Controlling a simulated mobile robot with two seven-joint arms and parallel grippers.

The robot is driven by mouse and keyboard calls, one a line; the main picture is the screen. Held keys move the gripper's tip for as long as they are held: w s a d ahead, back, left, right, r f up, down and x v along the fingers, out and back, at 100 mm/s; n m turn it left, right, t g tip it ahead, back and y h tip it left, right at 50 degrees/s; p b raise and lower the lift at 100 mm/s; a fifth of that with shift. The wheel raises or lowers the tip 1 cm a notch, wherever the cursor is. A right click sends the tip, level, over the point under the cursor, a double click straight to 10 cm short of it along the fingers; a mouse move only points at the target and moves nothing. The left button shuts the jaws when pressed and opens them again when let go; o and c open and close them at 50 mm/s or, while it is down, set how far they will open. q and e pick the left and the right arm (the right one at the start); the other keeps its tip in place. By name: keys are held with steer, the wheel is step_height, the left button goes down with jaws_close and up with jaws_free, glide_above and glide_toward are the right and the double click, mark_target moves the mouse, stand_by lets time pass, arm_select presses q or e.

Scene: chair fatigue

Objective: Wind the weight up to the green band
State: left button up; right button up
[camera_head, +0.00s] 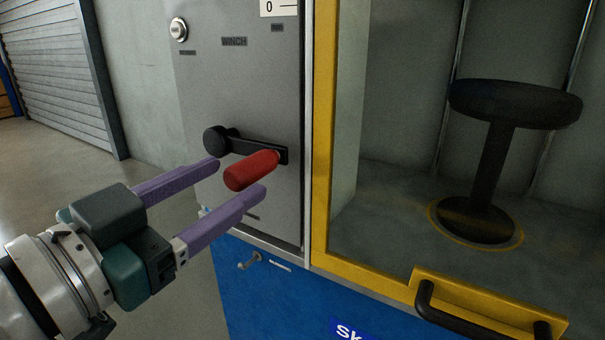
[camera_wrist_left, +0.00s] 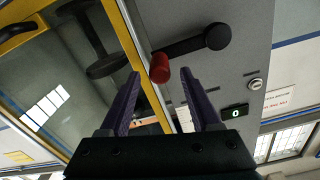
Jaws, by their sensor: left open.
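The winch crank has a black arm (camera_head: 258,149) on a round hub (camera_head: 215,140) and a red handle (camera_head: 252,170), on a grey panel labelled WINCH. My left gripper (camera_head: 241,180) is open, its purple fingers pointing at the red handle, one on each side of it in the head view. In the left wrist view the red handle (camera_wrist_left: 160,67) lies between and beyond the open fingers (camera_wrist_left: 160,82); I cannot tell whether they touch it. The weight and the green band are not visible. My right gripper is not in view.
A yellow-framed enclosure (camera_head: 320,130) with a black stool (camera_head: 515,101) inside stands right of the panel. A black-handled yellow latch (camera_head: 485,300) projects at its lower front. A small display (camera_wrist_left: 235,112) reads 0. Open floor lies to the left.

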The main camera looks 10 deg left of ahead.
mark_target(250, 171)
arm_select(q)
steer(key=b+x, duration=0.1)
steer(key=x, duration=0.3)
steer(key=shift+w+d, duration=0.15)
steer(key=shift+w, duration=0.2)
jaws_close()
steer(key=shift+f, duration=0.1)
stand_by(1.1)
